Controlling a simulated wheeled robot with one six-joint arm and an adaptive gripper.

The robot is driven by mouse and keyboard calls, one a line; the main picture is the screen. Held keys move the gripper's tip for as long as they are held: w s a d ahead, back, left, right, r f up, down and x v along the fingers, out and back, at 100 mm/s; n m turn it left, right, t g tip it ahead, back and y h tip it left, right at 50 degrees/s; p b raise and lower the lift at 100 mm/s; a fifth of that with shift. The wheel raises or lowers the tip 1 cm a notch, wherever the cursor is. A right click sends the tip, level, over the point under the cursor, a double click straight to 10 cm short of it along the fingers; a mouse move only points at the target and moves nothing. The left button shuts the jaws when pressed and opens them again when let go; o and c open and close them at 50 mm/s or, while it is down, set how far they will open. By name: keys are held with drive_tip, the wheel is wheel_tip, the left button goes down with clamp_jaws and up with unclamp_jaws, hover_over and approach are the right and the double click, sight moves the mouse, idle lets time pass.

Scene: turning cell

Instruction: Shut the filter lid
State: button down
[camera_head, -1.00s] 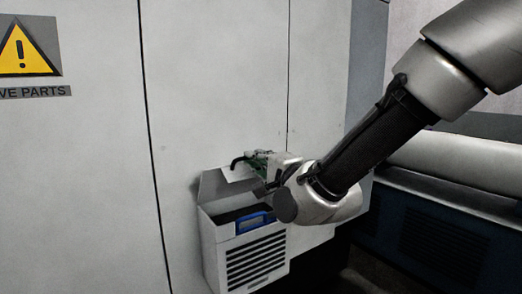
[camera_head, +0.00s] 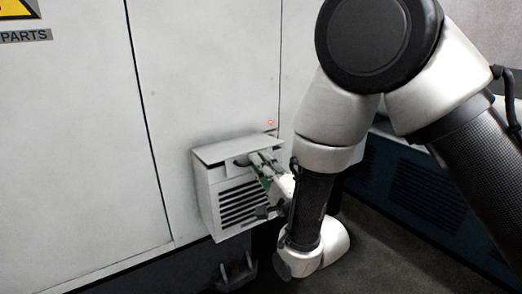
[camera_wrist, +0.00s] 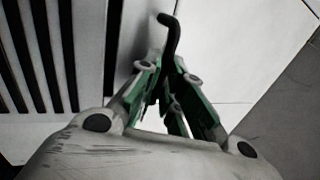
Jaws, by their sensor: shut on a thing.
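The filter box (camera_head: 206,200) is a pale grey housing with dark slots, fixed low on the machine's wall. Its lid (camera_head: 225,149) lies nearly flat over the top; I cannot tell whether its front edge rests fully on the rim. My gripper (camera_head: 254,163) is at the lid's front edge, above the slotted front. In the wrist view, my gripper's green fingers (camera_wrist: 164,85) are shut around a black hooked handle (camera_wrist: 169,35). The lid hides the inside of the box, and my wrist covers part of its right front.
The light machine panel (camera_head: 85,150) stands behind and left of the box. A small red light (camera_head: 270,122) shows above it. A dark bracket (camera_head: 236,271) sits below the box. A dark blue slotted panel (camera_head: 430,195) is at the right.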

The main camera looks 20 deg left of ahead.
drive_tip(key=shift+a+f+t+y, duration=0.1)
drive_tip(key=shift+f+t+y, duration=0.35)
drive_tip(key=shift+f, duration=0.35)
drive_tip(key=c, duration=1.8)
unclamp_jaws()
drive_tip(key=shift+w, duration=0.1)
wheel_tip(320, 180, up, 10)
drive_tip(key=shift+f, duration=0.1)
